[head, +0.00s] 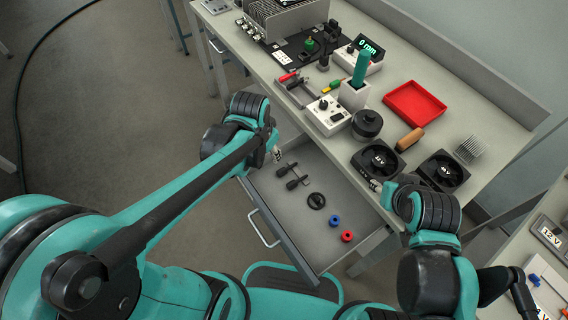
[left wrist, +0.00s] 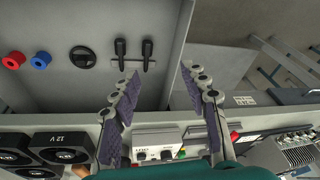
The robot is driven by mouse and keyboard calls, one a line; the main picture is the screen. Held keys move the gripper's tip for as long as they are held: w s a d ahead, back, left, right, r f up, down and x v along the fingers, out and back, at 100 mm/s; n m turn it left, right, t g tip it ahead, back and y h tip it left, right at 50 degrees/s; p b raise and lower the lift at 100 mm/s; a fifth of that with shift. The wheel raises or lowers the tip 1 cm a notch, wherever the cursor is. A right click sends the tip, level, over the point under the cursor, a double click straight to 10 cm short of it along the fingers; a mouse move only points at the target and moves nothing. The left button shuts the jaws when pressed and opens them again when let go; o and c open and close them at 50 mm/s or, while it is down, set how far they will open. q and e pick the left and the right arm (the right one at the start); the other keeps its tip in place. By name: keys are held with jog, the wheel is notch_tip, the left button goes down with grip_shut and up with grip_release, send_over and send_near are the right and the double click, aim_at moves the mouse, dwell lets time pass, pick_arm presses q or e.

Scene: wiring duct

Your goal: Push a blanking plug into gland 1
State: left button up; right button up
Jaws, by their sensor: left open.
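No part in view is clearly a blanking plug or gland 1. Two black handled pieces (head: 292,184) lie in the open drawer (head: 262,192); I cannot tell whether they are plugs. They also show upright at the top of the left wrist view (left wrist: 147,50). My left gripper (head: 278,154) is above the drawer's back left part, near these pieces. In the left wrist view its two fingers (left wrist: 160,72) are spread wide with nothing between them. My right gripper (head: 376,185) is small and partly hidden by its arm near the table's front edge; its jaws are unclear.
The drawer also holds a black handwheel (head: 316,201), a blue ring (head: 334,220) and a red ring (head: 347,236). The table carries a metal enclosure (head: 285,18), a white control box (head: 328,115), a red tray (head: 414,104) and two black fans (head: 378,160).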

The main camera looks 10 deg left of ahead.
pick_arm(q)
jog(key=w+d+f+m+g+p, duration=0.2)
jog(key=w+d+f+m+p, duration=0.15)
jog(key=f, duration=0.25)
jog(key=g+b, duration=0.1)
jog(key=b, duration=0.1)
send_over(281, 171)
jog(key=f, duration=0.5)
jog(key=shift+w+d+f, duration=0.1)
jog(key=shift+w+d, duration=0.1)
jog(key=shift+w, duration=0.05)
notch_tip(281, 171, down, 4)
jog(key=shift+s+a+f+b, duration=0.15)
jog(key=shift+b, duration=0.8)
jog(key=shift+f, duration=0.4)
jog(key=shift+r, duration=0.1)
jog(key=shift+c, duration=0.9)
jog(key=c, duration=0.7)
pick_arm(e)
jog(key=shift+r, duration=0.2)
